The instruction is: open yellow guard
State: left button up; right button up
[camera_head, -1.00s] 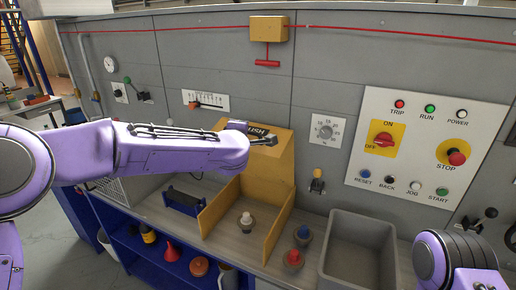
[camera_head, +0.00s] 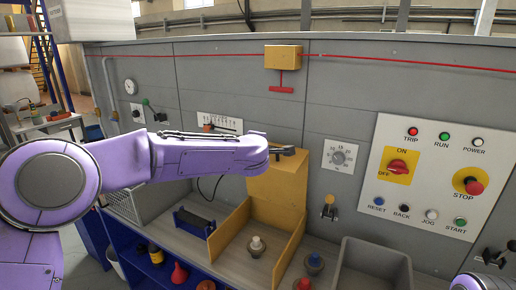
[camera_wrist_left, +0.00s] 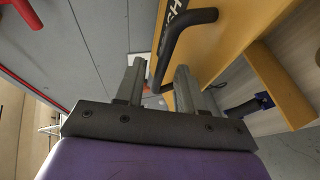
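The yellow guard (camera_head: 274,187) stands on the bench against the grey panel. Its yellow side walls surround a white-topped knob (camera_head: 257,243). My left gripper (camera_head: 285,151) is at the guard's upper edge and hides part of it in the head view. In the left wrist view the guard (camera_wrist_left: 236,35) shows a black bar handle (camera_wrist_left: 180,38) beside dark lettering. My left gripper's two fingers (camera_wrist_left: 160,85) are apart, and the handle's lower end appears between them; contact cannot be told.
A grey bin (camera_head: 372,268) stands right of the guard. A control panel (camera_head: 432,180) with lamps and a red stop button is on the wall. A red pull cord (camera_head: 282,88) hangs above the guard.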

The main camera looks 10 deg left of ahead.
pick_arm(q)
jog(key=shift+s+d, duration=0.1)
jog(key=shift+s, duration=0.1)
jog(key=b+v, duration=0.4)
jog(key=v, duration=0.6)
